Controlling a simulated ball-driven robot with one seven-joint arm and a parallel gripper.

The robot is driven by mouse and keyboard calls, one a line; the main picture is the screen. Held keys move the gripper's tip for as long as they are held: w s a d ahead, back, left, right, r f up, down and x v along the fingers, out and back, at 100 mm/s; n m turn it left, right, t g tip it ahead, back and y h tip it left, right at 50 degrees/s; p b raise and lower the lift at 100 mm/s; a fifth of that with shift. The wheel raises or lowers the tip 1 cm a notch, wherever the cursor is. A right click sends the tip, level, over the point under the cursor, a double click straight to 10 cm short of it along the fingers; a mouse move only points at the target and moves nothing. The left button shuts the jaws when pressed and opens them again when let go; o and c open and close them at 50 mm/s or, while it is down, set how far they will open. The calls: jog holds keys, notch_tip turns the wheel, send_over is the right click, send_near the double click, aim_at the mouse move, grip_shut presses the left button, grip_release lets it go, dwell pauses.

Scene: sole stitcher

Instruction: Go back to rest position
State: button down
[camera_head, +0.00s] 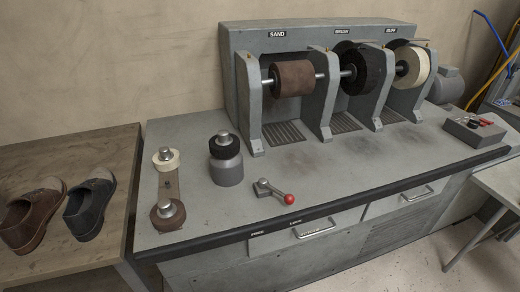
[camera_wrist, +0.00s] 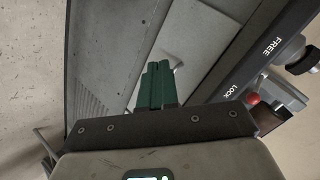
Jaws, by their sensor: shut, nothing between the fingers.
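My gripper (camera_wrist: 158,72) shows in the wrist view as two green fingers pressed together with nothing between them. It is not seen in the head view. In the wrist view the bench's dark edge strip (camera_wrist: 250,62), lettered FREE and LOCK, lies to the right of the fingers, apart from them in the picture. Part of a red knob (camera_wrist: 253,98) shows beside the LOCK lettering, partly hidden behind my gripper's mount. In the head view the lever with the red ball knob (camera_head: 289,198) lies on the bench top near its front edge.
The grey bench (camera_head: 340,180) carries sand, brush and buff wheels at the back. Several rollers stand at its left. A wooden table (camera_head: 100,150) with a brown shoe (camera_head: 32,220) and a dark shoe (camera_head: 90,205) adjoins it. A drawer handle (camera_head: 316,230) projects in front.

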jog(key=s+d+r+n+g+h+p, duration=0.2)
jog(key=s+d+r+n+g, duration=0.1)
jog(key=s+d, duration=0.4)
jog(key=s+d+r+n+g+h+p, duration=0.2)
jog(key=s+d+g, duration=0.4)
jog(key=s, duration=0.8)
jog(key=shift+s+d+r+n+g, duration=0.3)
jog(key=shift+d+r+n, duration=0.1)
jog(key=shift+r+n, duration=0.35)
